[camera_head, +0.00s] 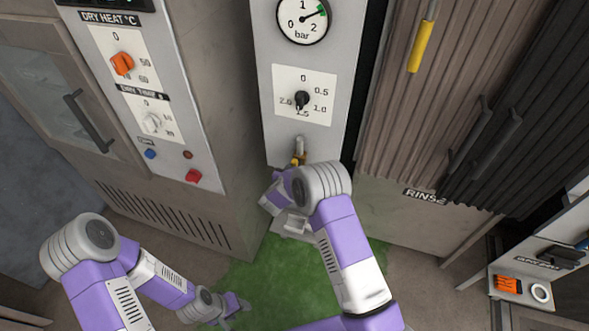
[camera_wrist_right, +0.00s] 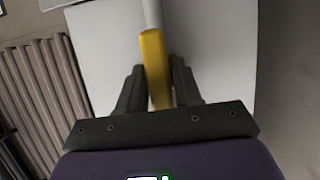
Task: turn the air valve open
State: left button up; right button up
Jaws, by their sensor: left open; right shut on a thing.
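The air valve's lever (camera_head: 300,146) is on the light panel below the black pressure knob (camera_head: 302,100). It has a yellow grip and a pale metal stem. In the right wrist view the yellow grip (camera_wrist_right: 154,65) runs between the fingers of my right gripper (camera_wrist_right: 158,78), which is shut on it. In the head view my right wrist hides most of that gripper. My left gripper (camera_head: 236,304) is open and empty, low over the green floor patch, well away from the valve.
A round bar gauge (camera_head: 302,16) tops the panel, its needle toward the upper right near a green mark. A dry heat cabinet (camera_head: 140,90) stands left. Strip curtains (camera_head: 410,120) and another yellow handle (camera_head: 420,47) are right. A shelf (camera_head: 520,283) holds small items.

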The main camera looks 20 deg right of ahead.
jog(key=o, duration=0.9)
jog(key=shift+c, duration=0.2)
jog(key=v, duration=0.7)
jog(key=shift+s+a+p, duration=0.2)
jog(key=shift+p, duration=0.25)
